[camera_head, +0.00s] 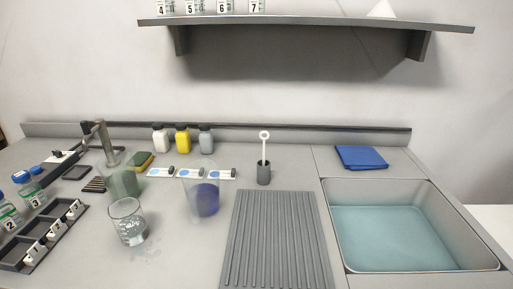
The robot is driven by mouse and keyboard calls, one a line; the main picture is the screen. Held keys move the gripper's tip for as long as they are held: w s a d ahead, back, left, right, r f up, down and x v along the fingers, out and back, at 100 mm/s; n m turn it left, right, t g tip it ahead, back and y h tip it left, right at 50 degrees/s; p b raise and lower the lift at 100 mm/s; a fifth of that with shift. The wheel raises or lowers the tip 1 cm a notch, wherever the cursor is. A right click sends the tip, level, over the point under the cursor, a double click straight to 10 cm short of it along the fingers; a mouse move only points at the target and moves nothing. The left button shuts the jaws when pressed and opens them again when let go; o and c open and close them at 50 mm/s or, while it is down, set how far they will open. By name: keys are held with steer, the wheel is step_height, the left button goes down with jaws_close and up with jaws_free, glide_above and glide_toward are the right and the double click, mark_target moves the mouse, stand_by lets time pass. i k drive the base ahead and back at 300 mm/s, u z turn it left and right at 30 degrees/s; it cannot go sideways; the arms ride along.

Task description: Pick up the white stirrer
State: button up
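The white stirrer (264,146) stands upright in a small dark grey cup (263,174) on the counter, behind the ribbed drainboard. Its ring-shaped top and thin shaft show above the cup. Its lower end is hidden inside the cup. My gripper is not in view.
A grey ribbed drainboard (275,240) lies in front of the cup. A water-filled sink (415,235) and a folded blue cloth (361,157) are at right. A beaker with blue liquid (205,199), a clear beaker (128,222) and several bottles stand left. A shelf (300,20) hangs above.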

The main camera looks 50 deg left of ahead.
mark_target(264, 139)
steer(key=u, duration=0.45)
steer(key=i, duration=0.55)
steer(key=u, duration=1.05)
steer(key=i, duration=0.4)
steer(key=u, duration=0.4)
